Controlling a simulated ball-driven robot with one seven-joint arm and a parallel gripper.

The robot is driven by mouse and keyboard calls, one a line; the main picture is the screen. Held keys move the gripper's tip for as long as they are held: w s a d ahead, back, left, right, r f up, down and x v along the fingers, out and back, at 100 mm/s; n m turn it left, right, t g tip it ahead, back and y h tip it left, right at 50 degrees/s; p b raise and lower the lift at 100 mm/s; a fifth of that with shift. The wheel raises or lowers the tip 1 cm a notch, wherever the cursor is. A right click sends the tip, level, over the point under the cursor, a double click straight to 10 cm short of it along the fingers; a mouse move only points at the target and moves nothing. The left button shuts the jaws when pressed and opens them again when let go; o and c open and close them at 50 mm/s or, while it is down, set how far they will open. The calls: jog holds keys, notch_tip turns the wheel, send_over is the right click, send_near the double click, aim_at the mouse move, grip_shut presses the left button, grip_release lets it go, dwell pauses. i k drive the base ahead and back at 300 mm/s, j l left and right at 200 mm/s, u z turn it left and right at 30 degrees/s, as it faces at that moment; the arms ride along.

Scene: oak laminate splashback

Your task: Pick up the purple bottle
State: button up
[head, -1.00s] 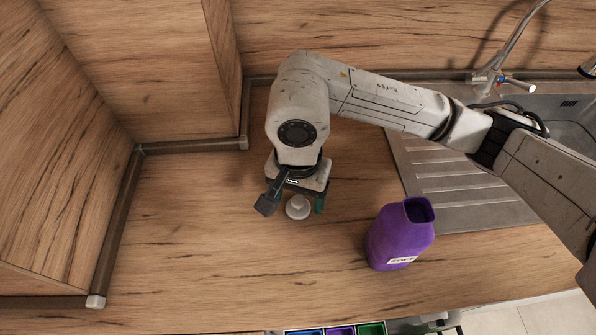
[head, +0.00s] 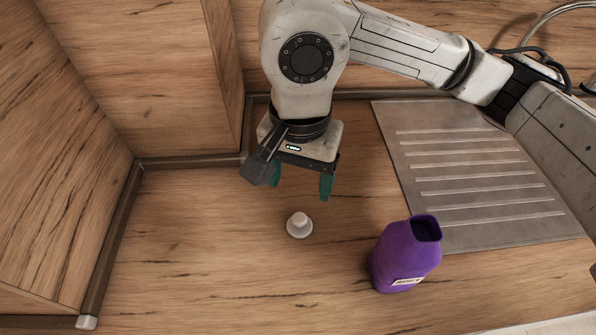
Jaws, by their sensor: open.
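The purple bottle (head: 402,257) stands on the wooden counter at the lower right of centre in the head view. It has a dark open mouth at the top and a white label low on its front. My gripper (head: 300,188) is open and empty, with its two green fingers pointing down. It is to the left of the bottle and farther back, apart from it.
A small white knob-like piece (head: 299,225) lies on the counter just in front of my gripper. A ribbed metal drainboard (head: 470,175) lies behind and right of the bottle. Wooden panels (head: 130,80) rise at the left and back. The front left counter is clear.

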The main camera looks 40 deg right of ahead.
aim_at(406, 251)
jog(key=k+j, duration=0.15)
jog(key=k, duration=0.35)
jog(key=k+j, duration=0.15)
jog(key=k, duration=0.35)
jog(key=k+j, duration=0.1)
jog(key=k, duration=0.4)
